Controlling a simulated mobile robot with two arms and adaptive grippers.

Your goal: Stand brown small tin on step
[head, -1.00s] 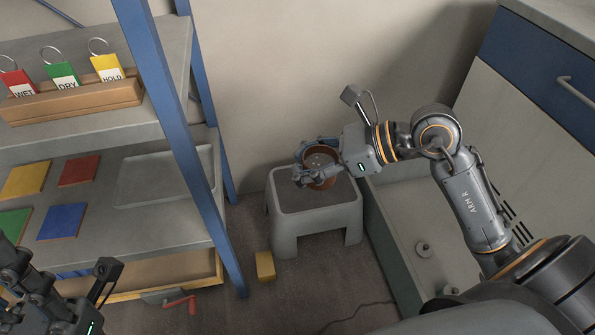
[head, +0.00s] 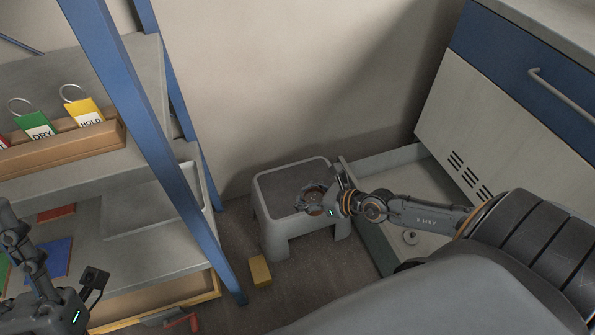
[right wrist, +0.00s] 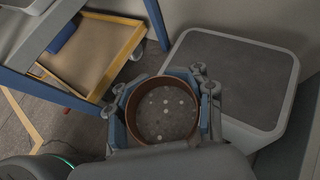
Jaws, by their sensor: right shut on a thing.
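The brown small tin (right wrist: 132,112) is held in my right gripper (head: 314,200); the fingers are shut around its sides. In the right wrist view I look into its open top, where several pale dots show on a grey inside. The step (head: 272,188) is a low grey stool with a dark top on the floor. In the head view the tin overlaps the step's front right part; in the right wrist view it overlaps the step's (right wrist: 235,65) near left edge. I cannot tell whether it touches. My left gripper (head: 18,238) is at the lower left, its jaw unclear.
A blue-framed shelf (head: 150,150) stands left of the step. A yellow block (head: 260,271) lies on the floor in front of the step. An open drawer (head: 405,190) and a cabinet (head: 500,120) are close on the right. Most of the step's top is clear.

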